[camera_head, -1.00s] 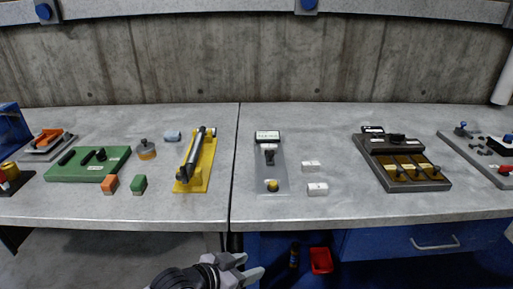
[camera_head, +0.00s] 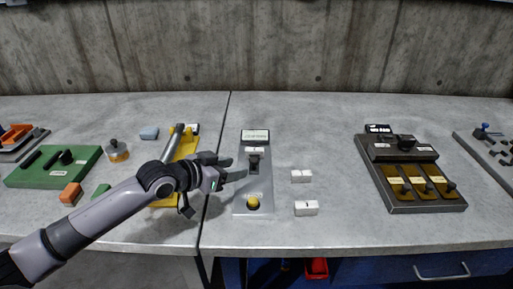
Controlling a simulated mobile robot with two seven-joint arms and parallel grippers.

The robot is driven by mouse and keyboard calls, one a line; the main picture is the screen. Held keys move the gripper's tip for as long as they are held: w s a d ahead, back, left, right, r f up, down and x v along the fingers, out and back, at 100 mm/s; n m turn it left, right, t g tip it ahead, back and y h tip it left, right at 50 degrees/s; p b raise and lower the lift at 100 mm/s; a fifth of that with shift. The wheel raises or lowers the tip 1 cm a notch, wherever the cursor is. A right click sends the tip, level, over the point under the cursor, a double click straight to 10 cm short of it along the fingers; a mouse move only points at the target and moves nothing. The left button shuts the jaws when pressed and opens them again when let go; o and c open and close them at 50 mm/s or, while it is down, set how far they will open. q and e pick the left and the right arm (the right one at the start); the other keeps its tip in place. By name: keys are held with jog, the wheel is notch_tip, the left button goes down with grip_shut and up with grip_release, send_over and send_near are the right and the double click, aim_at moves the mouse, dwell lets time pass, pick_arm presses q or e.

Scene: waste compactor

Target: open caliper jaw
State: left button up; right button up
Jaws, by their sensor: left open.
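The caliper station seems to be the grey plate (camera_head: 252,209) in the middle of the bench. It bears a small white display (camera_head: 255,136) at its back, a dark sliding jaw piece (camera_head: 254,163) below that, and a yellow knob (camera_head: 253,202) near its front. My left gripper (camera_head: 228,170) is open and empty just left of the jaw piece, its fingers pointing right over the plate's left edge. Whether a finger touches anything is unclear. My right gripper is not in view.
Two white blocks (camera_head: 306,208) lie right of the plate. A yellow stand (camera_head: 187,146) with a grey bar is partly hidden behind my left arm. A green board (camera_head: 50,168) lies at left, a dark fixture with yellow slots (camera_head: 412,205) at right.

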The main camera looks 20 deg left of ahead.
aim_at(253, 160)
pick_arm(q)
jog(key=shift+w+a+r, duration=0.1)
jog(key=shift+w+r, duration=0.15)
jog(key=shift+w, duration=0.4)
jog(key=shift+w+d+f, duration=0.2)
jog(key=shift+w+d, duration=0.2)
jog(key=shift+w, duration=0.05)
jog(key=shift+x, duration=2.65)
jog(key=shift+f, duration=0.1)
grip_shut()
